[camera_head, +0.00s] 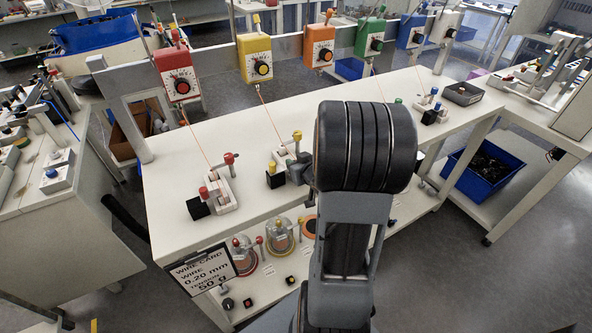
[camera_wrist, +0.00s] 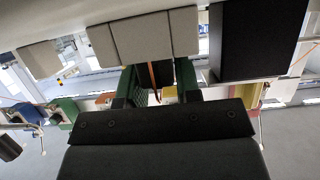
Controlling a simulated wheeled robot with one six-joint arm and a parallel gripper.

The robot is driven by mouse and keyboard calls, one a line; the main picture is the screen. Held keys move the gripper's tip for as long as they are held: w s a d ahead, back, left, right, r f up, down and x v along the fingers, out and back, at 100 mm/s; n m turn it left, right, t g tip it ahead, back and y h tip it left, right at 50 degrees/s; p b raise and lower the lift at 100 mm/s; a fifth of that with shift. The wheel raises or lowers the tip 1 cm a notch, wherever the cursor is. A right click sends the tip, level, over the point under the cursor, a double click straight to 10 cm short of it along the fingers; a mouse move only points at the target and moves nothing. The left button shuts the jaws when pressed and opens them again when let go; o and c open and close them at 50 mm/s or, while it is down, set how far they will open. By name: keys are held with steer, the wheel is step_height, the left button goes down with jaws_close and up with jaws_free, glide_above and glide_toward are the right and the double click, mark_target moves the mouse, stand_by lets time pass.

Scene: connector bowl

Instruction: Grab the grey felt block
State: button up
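In the wrist view, which looks upside down, a grey block-like shape (camera_wrist: 115,45) stands at the top centre against the pale tabletop. An upright edge splits it from a similar grey face beside it; I cannot tell if both are one block. My gripper (camera_wrist: 158,75) has two green-sided fingers standing apart, and the far scene shows through the gap. Their upper ends meet the grey shapes in the picture, so contact is unclear.
Another pale block (camera_wrist: 40,60) and a large black block (camera_wrist: 260,40) flank the grey shapes. In the head view, the white workbench (camera_head: 190,150) carries several small fixtures, with coloured dial boxes such as the yellow one (camera_head: 255,58) on a rail behind. A wire card (camera_head: 203,270) hangs in front.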

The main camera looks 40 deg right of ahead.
steer(key=c, duration=0.4)
steer(key=shift+c, duration=0.2)
